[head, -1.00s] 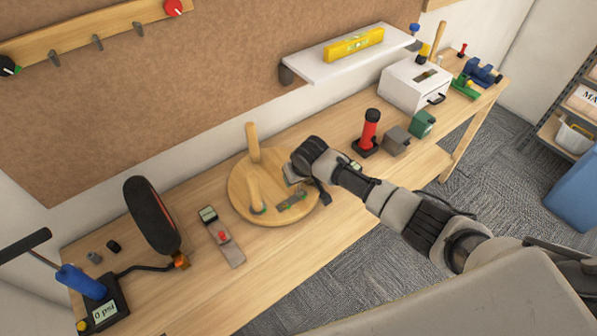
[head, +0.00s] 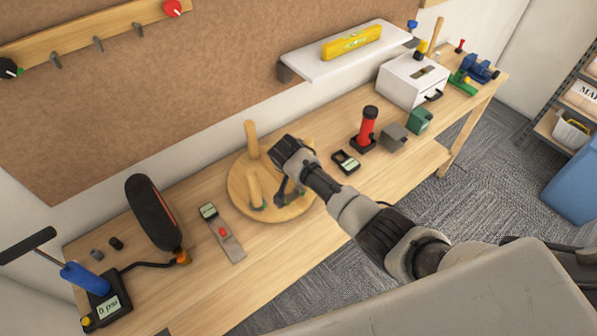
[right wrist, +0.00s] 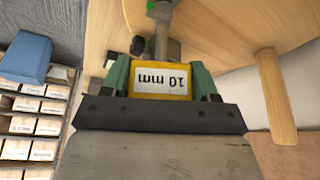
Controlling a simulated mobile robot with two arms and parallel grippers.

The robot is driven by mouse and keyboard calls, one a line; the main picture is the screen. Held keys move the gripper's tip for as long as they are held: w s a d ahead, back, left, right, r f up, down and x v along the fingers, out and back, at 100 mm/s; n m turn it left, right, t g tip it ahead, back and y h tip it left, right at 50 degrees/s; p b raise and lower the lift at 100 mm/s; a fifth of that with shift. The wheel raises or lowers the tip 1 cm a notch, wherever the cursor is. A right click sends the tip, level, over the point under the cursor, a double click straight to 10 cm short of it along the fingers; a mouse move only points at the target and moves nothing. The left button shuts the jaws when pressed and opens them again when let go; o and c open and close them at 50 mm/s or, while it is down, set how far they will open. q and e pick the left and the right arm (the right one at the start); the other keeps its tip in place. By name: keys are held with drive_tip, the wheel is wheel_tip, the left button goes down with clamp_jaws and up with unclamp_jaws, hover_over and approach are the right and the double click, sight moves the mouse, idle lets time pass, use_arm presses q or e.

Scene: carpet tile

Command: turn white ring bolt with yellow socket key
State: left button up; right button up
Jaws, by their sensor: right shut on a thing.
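My right gripper (head: 284,191) is over the round wooden disc (head: 238,185) on the bench. In the right wrist view its green-padded fingers (right wrist: 162,82) are shut on the yellow socket key (right wrist: 160,97), labelled "10 mm". The key's grey shaft points away from the gripper, towards the disc. A grey part with a green spot (right wrist: 151,5) shows at the shaft's far end, cut by the frame edge. I cannot make out the white ring bolt, or whether the key sits on it. My left gripper is not in view.
Wooden pegs (head: 251,140) stand up from the disc, close left of the gripper. A grey device with a red button (head: 223,235) lies left of it.

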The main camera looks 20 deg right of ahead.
drive_tip(key=shift+n, duration=0.5)
drive_tip(key=shift+r, duration=2.25)
